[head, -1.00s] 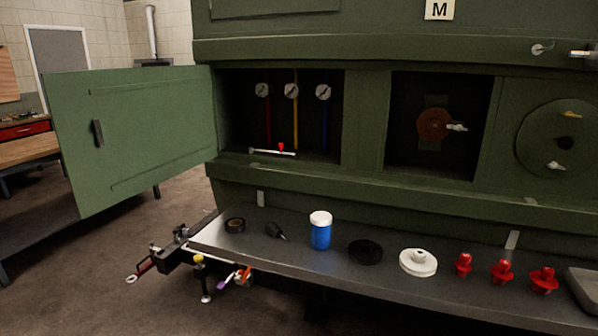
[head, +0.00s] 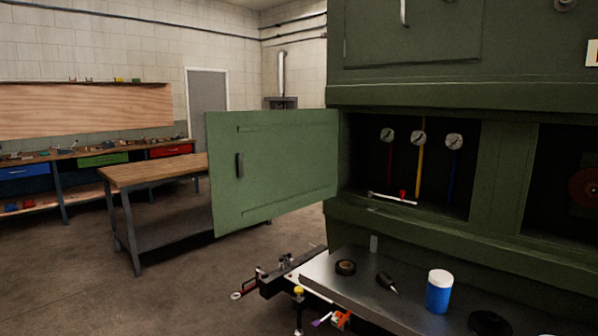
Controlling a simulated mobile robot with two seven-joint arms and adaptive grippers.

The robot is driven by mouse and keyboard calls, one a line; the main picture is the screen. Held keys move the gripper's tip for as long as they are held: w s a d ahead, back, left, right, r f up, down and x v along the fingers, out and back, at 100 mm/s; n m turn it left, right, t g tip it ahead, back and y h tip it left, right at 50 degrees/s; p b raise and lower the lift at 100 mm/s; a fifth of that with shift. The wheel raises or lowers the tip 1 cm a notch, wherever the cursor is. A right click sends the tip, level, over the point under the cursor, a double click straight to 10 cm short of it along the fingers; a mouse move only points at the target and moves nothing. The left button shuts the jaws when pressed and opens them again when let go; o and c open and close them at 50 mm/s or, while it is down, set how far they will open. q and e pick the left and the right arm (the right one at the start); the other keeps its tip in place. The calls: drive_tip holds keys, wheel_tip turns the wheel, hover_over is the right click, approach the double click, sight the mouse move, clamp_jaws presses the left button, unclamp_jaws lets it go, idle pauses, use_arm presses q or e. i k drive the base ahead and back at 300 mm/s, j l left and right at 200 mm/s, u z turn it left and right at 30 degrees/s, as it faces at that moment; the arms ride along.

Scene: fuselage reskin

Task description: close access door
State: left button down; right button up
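The green access door (head: 285,170) stands wide open, swung out to the left of its opening. It has a dark handle (head: 240,165) near its free edge. The opening (head: 425,165) in the green fuselage panel shows several gauges with red, yellow and blue lines. A small lever with a red part (head: 402,194) lies at the bottom of the opening. Neither of my grippers is in the head view.
A grey shelf (head: 345,296) below the opening holds a black tape roll (head: 346,267), a dark pointed tool (head: 386,282), a blue jar with white lid (head: 439,292) and a black disc (head: 489,323). A wooden-topped workbench (head: 150,172) stands behind the door. Floor at left is clear.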

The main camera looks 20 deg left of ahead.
sight(290, 157)
drive_tip(key=j+z, duration=0.35)
drive_tip(key=i+j+z, duration=0.1)
drive_tip(key=j+z, duration=0.25)
drive_tip(key=k+j+z, duration=0.1)
drive_tip(key=j+z, duration=0.2)
drive_tip(key=j, duration=1.05)
drive_tip(key=k+j+z, duration=0.1)
drive_tip(key=j, duration=0.35)
drive_tip(key=k+j, duration=0.1)
drive_tip(key=j, duration=0.4)
drive_tip(key=k+j+z, duration=0.1)
drive_tip(key=j, duration=0.85)
drive_tip(key=k+z, duration=0.05)
